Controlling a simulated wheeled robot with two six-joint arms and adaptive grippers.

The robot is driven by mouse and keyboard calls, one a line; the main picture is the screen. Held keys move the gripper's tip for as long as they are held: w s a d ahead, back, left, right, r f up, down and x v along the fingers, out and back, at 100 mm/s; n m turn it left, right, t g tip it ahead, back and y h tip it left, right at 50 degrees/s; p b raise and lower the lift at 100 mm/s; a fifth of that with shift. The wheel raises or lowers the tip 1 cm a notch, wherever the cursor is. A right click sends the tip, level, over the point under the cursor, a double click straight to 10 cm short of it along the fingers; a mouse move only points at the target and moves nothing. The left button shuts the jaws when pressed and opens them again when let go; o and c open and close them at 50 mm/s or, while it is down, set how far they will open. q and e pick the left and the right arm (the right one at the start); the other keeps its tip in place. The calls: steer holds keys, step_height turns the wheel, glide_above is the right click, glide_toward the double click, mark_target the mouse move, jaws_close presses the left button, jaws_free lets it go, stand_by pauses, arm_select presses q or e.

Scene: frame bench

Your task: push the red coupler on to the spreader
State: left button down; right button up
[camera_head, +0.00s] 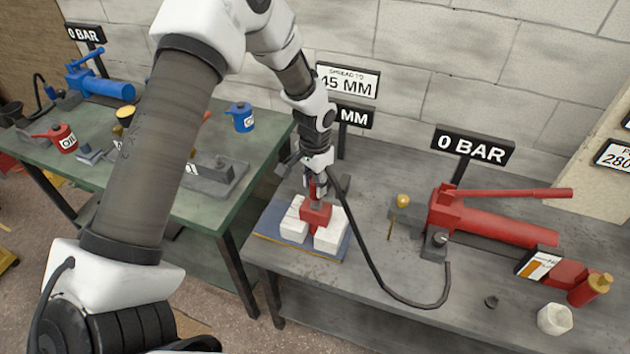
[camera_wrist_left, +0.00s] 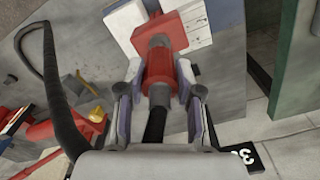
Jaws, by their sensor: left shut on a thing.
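The red spreader (camera_head: 316,213) sits between white blocks (camera_head: 331,232) on a blue mat (camera_head: 268,226); it also shows in the left wrist view (camera_wrist_left: 169,27). My left gripper (camera_head: 315,182) is above the spreader, pointing down. In the left wrist view its fingers (camera_wrist_left: 157,88) are shut on the red coupler (camera_wrist_left: 158,68), one on each side. The coupler lines up with the spreader, and its far end is at or very near it; I cannot tell whether they are joined. A black hose (camera_head: 372,262) runs from the gripper area to the red pump. My right gripper is not in view.
The red hand pump (camera_head: 500,222) stands on the grey bench right of the spreader, under a "0 BAR" sign (camera_head: 472,146). A white jar (camera_head: 555,319) is near the front. The hose loops across the bench between spreader and pump. A green table (camera_head: 200,215) stands left.

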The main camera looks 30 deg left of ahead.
arm_select(q)
steer(key=shift+f+b, duration=0.5)
steer(key=shift+f, duration=0.7)
steer(key=c, duration=0.7)
jaws_free()
steer(key=shift+r, duration=0.1)
steer(key=shift+r, duration=0.1)
step_height(320, 180, up, 12)
steer(key=shift+f, duration=0.1)
steer(key=shift+f, duration=0.1)
